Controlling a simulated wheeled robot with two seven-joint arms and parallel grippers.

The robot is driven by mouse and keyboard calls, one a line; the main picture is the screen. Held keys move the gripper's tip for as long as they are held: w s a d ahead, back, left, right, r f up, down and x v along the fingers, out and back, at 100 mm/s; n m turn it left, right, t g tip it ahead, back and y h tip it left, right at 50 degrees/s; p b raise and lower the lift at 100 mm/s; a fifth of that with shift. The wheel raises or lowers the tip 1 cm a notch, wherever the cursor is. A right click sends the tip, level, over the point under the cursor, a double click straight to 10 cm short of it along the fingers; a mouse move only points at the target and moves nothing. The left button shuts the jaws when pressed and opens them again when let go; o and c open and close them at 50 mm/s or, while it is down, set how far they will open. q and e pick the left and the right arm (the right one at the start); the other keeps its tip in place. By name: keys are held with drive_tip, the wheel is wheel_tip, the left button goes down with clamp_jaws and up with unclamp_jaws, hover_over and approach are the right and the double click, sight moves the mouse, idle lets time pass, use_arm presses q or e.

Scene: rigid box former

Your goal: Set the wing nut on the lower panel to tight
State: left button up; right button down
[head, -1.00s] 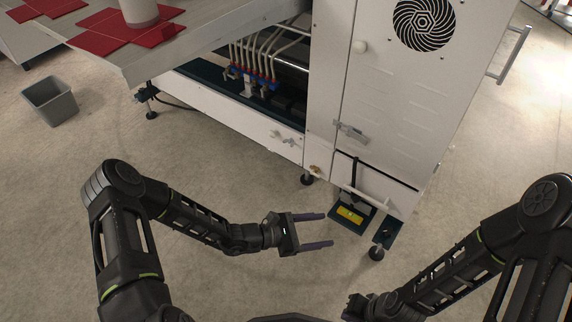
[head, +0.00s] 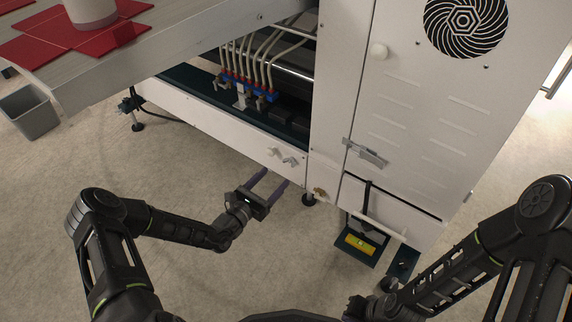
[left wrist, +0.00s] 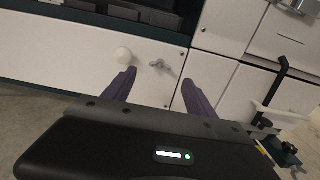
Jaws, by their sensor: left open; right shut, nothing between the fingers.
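The lower panel (head: 215,117) is the long white panel low on the machine. A grey wing nut (head: 290,161) sits near its right end, with a second small light fitting (head: 273,152) just left of it. In the left wrist view the wing nut (left wrist: 160,65) is beyond and between my fingertips, and a round whitish knob (left wrist: 123,55) is beside it. My left gripper (head: 273,177) is open and empty, its fingers pointing at the panel just short of the wing nut. My right gripper (head: 357,304) is shut and empty, low in the head view, partly hidden by its arm.
A cabinet (head: 420,110) with a fan grille and latch stands right of the panel. A brass-coloured fitting (head: 320,194) and a foot bracket with a yellow block (head: 360,243) are low on the right. A table (head: 110,70) overhangs at upper left. The floor before the panel is clear.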

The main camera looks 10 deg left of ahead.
sight(290, 162)
use_arm(q)
drive_tip(key=b+x, duration=0.3)
drive_tip(key=x, duration=0.4)
drive_tip(key=shift+w, duration=0.3)
drive_tip(key=shift+d, duration=0.1)
drive_tip(key=shift+c, duration=0.2)
drive_tip(key=c, duration=1.3)
